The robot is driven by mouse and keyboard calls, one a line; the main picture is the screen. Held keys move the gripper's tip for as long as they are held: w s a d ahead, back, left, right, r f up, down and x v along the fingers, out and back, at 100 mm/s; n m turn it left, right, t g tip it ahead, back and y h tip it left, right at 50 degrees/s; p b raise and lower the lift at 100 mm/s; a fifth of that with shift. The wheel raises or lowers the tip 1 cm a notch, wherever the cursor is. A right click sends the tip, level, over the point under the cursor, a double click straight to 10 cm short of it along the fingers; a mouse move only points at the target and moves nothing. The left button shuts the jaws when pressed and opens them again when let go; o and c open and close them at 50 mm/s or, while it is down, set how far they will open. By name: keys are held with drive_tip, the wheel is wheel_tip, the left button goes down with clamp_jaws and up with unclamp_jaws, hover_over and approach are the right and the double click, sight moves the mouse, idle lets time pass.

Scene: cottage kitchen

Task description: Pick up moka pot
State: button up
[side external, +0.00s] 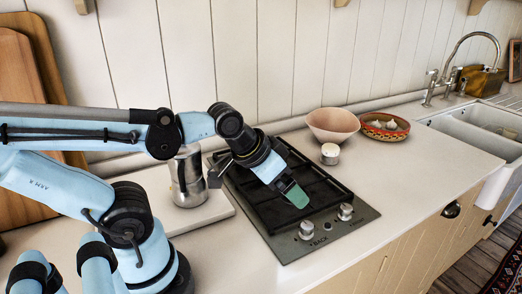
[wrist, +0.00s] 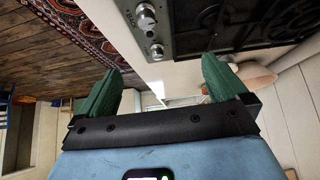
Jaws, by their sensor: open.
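A silver metal moka pot (side external: 187,178) stands upright on a white board (side external: 208,210) left of the stove, partly hidden behind my arm in the side external view. My gripper (side external: 288,192) is above the stove to the right of the pot, pointing down and to the right, with nothing held. In the wrist view my gripper (wrist: 160,85) shows its two green fingers spread wide with an empty gap between them. The moka pot does not show in the wrist view.
A black stove (side external: 335,190) with metal knobs lies under my gripper. A small white jar (side external: 330,154), a pink bowl (side external: 332,124) and a patterned bowl (side external: 385,126) stand behind it. A sink (side external: 470,125) is at right. Wooden boards (side external: 42,65) lean at left.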

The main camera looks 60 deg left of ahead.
drive_tip(key=shift+r, duration=0.1)
wheel_tip(320, 180, up, 7)
drive_tip(key=m+g+y, duration=0.9)
drive_tip(key=m+y, duration=0.4)
drive_tip(key=m, duration=0.4)
approach(190, 158)
drive_tip(key=x, duration=0.4)
drive_tip(key=shift+a+r, duration=0.3)
drive_tip(key=shift+a+f, duration=0.1)
drive_tip(key=shift+f, duration=0.5)
drive_tip(key=shift+x, duration=3.65)
drive_tip(key=shift+s+r, duration=0.1)
drive_tip(key=shift+r, duration=0.05)
